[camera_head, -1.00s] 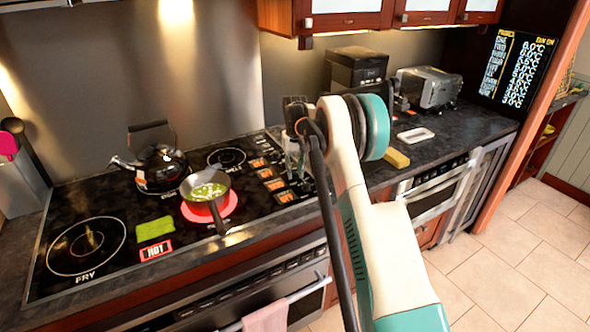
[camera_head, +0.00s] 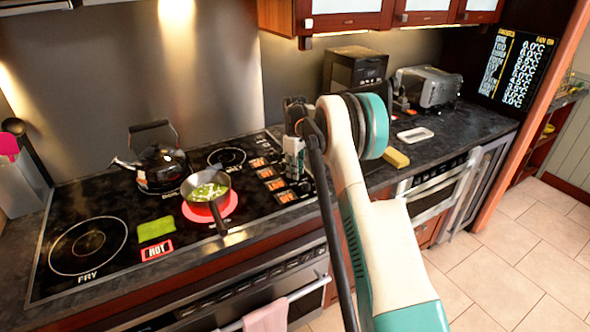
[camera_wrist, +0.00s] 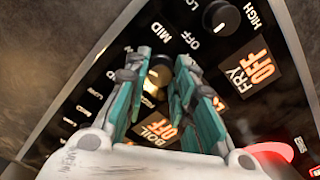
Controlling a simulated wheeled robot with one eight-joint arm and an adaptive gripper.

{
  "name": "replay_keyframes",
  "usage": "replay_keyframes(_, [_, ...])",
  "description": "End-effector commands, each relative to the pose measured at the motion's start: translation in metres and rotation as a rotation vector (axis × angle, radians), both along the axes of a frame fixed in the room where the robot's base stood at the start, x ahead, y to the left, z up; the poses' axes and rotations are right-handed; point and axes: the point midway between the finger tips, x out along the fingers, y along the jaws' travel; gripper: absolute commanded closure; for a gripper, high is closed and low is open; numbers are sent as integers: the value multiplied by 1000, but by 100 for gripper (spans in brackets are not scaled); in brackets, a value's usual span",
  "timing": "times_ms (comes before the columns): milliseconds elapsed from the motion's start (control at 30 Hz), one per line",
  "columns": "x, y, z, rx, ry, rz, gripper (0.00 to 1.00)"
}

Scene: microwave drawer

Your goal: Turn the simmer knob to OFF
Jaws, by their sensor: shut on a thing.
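My gripper (camera_wrist: 158,90) reaches down to the cooktop's control strip, its two teal fingers closed around a round, pale-topped knob (camera_wrist: 158,76). In the head view my gripper (camera_head: 294,158) is at the right end of the cooktop, beside the lit displays (camera_head: 275,184). The wrist view shows a display reading FRY OFF (camera_wrist: 250,68) and one reading BOIL OFF (camera_wrist: 160,130). Another display between them is mostly hidden by a finger. The held knob's own name and pointer are hard to read. A second knob (camera_wrist: 221,18) is free, by the FRY display.
A pan (camera_head: 208,188) with green food stands on a glowing red burner (camera_head: 229,207), left of my gripper. A black kettle (camera_head: 160,166) is behind it. A green sponge-like block (camera_head: 155,228) lies near the HOT sign (camera_head: 157,249). A toaster (camera_head: 429,87) stands right.

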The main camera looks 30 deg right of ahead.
Motion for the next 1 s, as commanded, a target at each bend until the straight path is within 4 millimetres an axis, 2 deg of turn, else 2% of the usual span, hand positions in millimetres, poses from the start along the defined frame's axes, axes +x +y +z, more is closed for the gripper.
replay_keyframes(1000, [1, 0, 1, -1, -3, 954, 100])
